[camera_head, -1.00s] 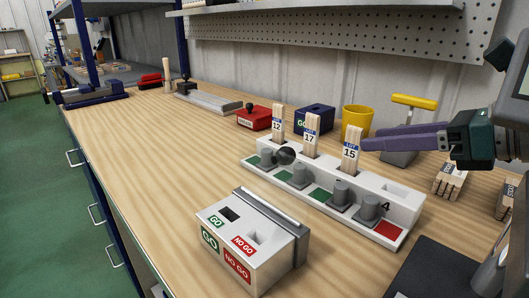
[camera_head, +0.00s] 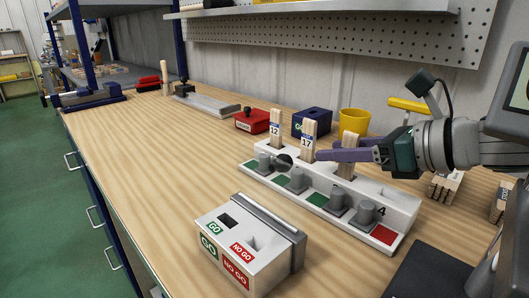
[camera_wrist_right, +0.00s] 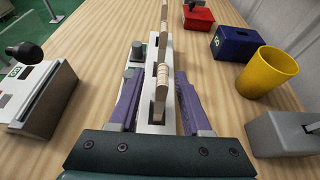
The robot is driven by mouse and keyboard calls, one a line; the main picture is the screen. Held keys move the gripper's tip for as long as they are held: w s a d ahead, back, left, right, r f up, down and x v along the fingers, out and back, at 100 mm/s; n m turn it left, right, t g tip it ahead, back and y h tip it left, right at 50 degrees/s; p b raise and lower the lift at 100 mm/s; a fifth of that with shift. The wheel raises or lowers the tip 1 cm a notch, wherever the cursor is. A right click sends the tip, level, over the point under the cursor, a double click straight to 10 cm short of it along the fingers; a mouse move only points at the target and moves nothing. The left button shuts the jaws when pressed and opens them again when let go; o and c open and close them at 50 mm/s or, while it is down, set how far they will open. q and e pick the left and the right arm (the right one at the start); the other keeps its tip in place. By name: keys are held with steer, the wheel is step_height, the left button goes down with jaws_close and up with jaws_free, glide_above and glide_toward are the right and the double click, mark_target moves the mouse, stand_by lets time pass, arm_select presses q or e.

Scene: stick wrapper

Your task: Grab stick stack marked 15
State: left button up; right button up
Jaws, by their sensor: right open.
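The stick stack marked 15 (camera_head: 351,143) stands upright in the white holder (camera_head: 395,198); its label is hidden behind a purple finger of my right gripper (camera_head: 334,150). In the right wrist view, the stack (camera_wrist_right: 161,88) stands between the two spread fingers of my right gripper (camera_wrist_right: 160,98), with gaps on both sides. The stacks marked 17 (camera_head: 309,139) and 12 (camera_head: 275,128) stand upright in the same holder, to the left of it. My left gripper is out of view.
A GO / NO GO box (camera_head: 250,243) stands in front of the holder. A red box (camera_head: 252,121), a blue box (camera_head: 312,122) and a yellow cup (camera_head: 354,121) stand behind. Bundled sticks (camera_head: 444,187) lie at right.

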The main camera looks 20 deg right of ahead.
steer(key=shift+x, duration=0.85)
jaws_close()
